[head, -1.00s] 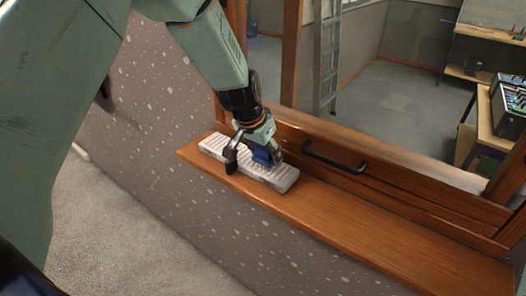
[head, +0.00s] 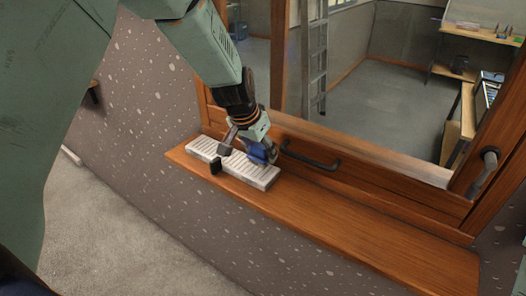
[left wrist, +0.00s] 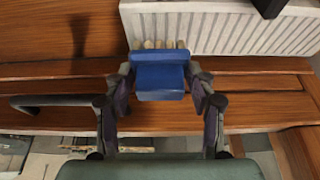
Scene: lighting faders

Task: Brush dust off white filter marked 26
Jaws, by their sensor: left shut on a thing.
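The white ribbed filter (head: 205,151) lies on the wooden window sill; its near part also shows in the left wrist view (left wrist: 225,28). No number is readable on it. My left gripper (head: 262,153) is shut on a blue brush (head: 257,154) over the filter's right part, at its window side. In the left wrist view, the fingers (left wrist: 160,88) clasp both sides of the blue brush (left wrist: 160,80). Its pale bristles overlap the filter's edge; whether they touch is unclear. No dust can be made out. My right gripper is not in view.
The sill (head: 350,235) is clear to the right of the filter. A black handle (head: 312,160) on the wooden window frame is close to my left gripper. A small dark block (head: 215,167) shows at the filter's front edge; I cannot tell what it belongs to.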

